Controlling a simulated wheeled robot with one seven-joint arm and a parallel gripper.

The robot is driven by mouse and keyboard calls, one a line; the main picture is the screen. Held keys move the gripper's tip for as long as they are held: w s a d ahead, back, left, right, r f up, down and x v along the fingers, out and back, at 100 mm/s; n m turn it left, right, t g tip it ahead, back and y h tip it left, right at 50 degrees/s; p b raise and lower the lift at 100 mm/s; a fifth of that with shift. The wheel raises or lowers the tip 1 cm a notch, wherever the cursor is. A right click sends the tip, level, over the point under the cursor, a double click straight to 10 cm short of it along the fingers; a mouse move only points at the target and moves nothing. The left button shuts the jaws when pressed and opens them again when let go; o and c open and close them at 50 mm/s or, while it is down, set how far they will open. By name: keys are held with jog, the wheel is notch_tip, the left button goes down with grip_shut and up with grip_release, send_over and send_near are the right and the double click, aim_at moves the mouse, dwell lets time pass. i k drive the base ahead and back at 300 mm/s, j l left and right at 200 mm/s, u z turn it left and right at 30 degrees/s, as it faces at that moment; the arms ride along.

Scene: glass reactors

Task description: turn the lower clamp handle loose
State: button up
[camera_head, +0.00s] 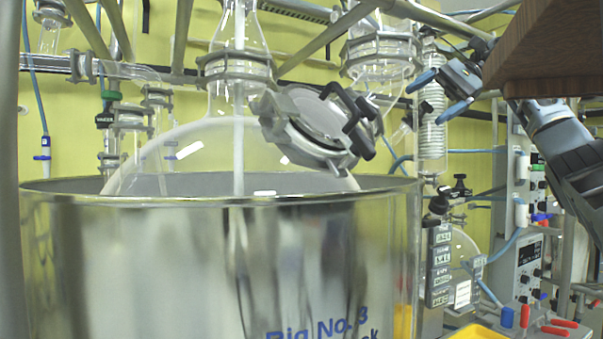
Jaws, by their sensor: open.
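A grey metal clamp (290,135) holds a round lid on the angled neck of the large glass vessel (205,150). Black handles sit on the clamp's right side. The lower handle (362,143) points down and right, and an upper black part (335,92) shows above it. My gripper (438,96) is at the upper right, with two blue-tipped fingers spread apart and nothing between them. It is to the right of the clamp and higher than the lower handle, apart from both.
The shiny metal pot (200,260) surrounds the vessel below. Glass columns and metal rods crowd the back. A coiled condenser (432,125) stands behind my gripper. A brown wooden board (545,45) overhangs the upper right. A control unit (525,265) stands at the right.

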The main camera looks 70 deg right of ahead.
aim_at(361, 146)
jog(key=k+j, duration=0.75)
jog(key=j, duration=0.2)
